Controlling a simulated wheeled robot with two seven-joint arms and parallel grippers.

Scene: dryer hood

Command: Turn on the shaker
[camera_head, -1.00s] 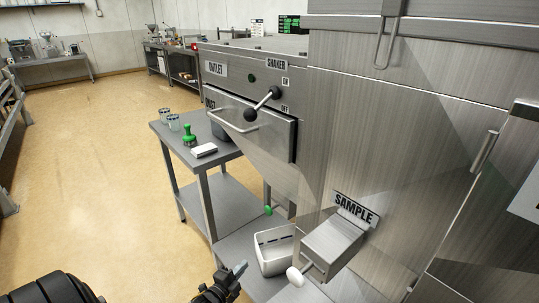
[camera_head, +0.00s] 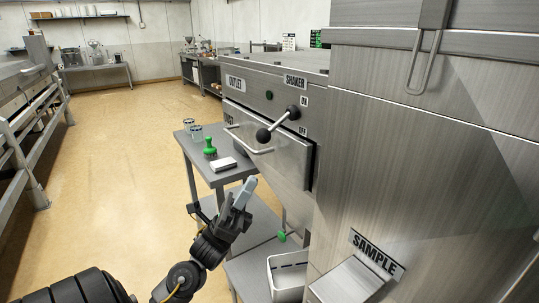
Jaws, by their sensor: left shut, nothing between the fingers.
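The shaker lever (camera_head: 279,124) is a metal rod with a black ball knob, on the steel machine's front panel under the SHAKER label (camera_head: 295,82). The ON label (camera_head: 304,102) and OFF label (camera_head: 302,131) are to its right. The rod slopes down and left from its pivot, with the knob at its lower left end. My left gripper (camera_head: 246,190) is below and left of the knob, apart from it. Its fingers are closed together, point upward and hold nothing. My right gripper is not in view.
A drawer front with a bar handle (camera_head: 248,142) is just behind and below the lever. A steel side table (camera_head: 196,160) bears jars, a green-handled stamp (camera_head: 209,147) and a white block. The SAMPLE box (camera_head: 345,284) juts out at lower right, beside a white bin (camera_head: 285,280).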

